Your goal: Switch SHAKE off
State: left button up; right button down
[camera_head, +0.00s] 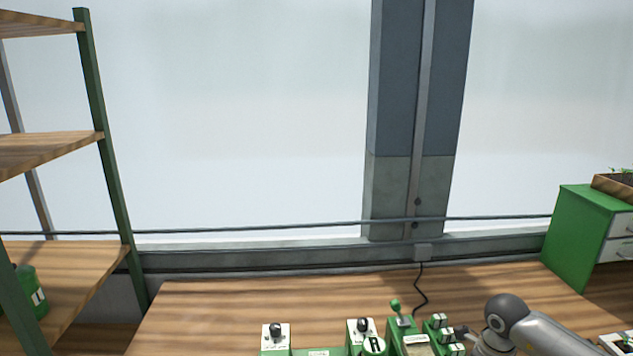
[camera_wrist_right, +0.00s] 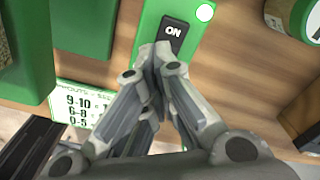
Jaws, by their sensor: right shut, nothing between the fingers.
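In the right wrist view a black rocker switch (camera_wrist_right: 173,36) marked ON sits on a green housing (camera_wrist_right: 205,35). No SHAKE label can be read there. My right gripper (camera_wrist_right: 163,58) is shut and empty, its fingertips at the lower end of the rocker; I cannot tell whether they touch it. A pale round lamp (camera_wrist_right: 205,12) is beside the switch. In the head view my right gripper (camera_head: 461,332) is at the right side of the green seeder (camera_head: 398,338), by several small green-and-white switch boxes (camera_head: 439,321). My left gripper is out of view.
A green ball-topped lever (camera_head: 396,305) and black knobs (camera_head: 363,325) stand on the seeder. A printed card (camera_wrist_right: 85,105) lies below the housing in the wrist view. The wooden table (camera_head: 230,300) is clear behind. A green drawer cabinet (camera_head: 575,235) stands at right, shelves (camera_head: 75,270) at left.

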jog(key=shift+s+f, duration=0.1)
jog(key=shift+f, duration=0.1)
jog(key=shift+r, duration=0.15)
jog(key=shift+r+p, duration=0.45)
jog(key=shift+r, duration=0.15)
jog(key=shift+r+p, duration=1.6)
jog(key=shift+r, duration=1.2)
jog(key=shift+f, duration=0.1)
